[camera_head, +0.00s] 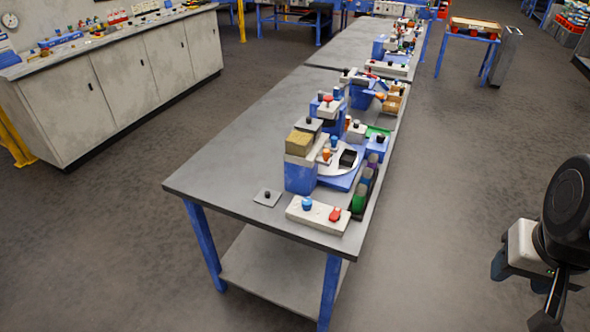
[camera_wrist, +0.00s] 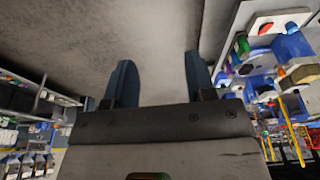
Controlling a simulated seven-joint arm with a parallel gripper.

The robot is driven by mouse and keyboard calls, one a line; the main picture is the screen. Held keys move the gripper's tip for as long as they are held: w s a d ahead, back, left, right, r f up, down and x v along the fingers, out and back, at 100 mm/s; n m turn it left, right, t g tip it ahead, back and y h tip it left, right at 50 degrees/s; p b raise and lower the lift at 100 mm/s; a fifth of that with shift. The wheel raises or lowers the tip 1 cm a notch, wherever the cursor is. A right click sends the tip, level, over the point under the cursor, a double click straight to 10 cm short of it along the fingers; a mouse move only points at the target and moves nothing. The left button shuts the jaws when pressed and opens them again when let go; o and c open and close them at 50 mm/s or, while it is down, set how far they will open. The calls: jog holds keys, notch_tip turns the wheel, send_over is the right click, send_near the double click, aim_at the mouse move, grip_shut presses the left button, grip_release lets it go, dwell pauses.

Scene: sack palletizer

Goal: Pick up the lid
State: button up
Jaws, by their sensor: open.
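The lid (camera_head: 267,198) looks like a thin grey square plate with a small black knob. It lies flat on the grey workbench (camera_head: 230,170), near the front edge, left of the white panel with a blue and a red knob (camera_head: 318,214). My gripper (camera_head: 518,276) hangs at the far right, off the bench and well apart from the lid. In the wrist view my gripper (camera_wrist: 160,70) shows two blue fingers spread apart with nothing between them. I cannot make out the lid in the wrist view.
A blue block with a tan top (camera_head: 300,174) and a round white plate on a blue base stand behind the lid. Coloured bins (camera_head: 361,197) line the bench's right edge. Bare benchtop lies left of the lid. Open floor separates my arm from the bench.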

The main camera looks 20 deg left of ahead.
jog(key=w+a+n+g, duration=0.1)
jog(key=w+a+n, duration=0.3)
jog(key=w+a, duration=0.65)
jog(key=n+g, duration=0.2)
jog(key=n, duration=0.9)
send_over(267, 192)
notch_tip(267, 192, down, 23)
jog(key=shift+w+r, duration=0.1)
jog(key=shift+f, duration=1.35)
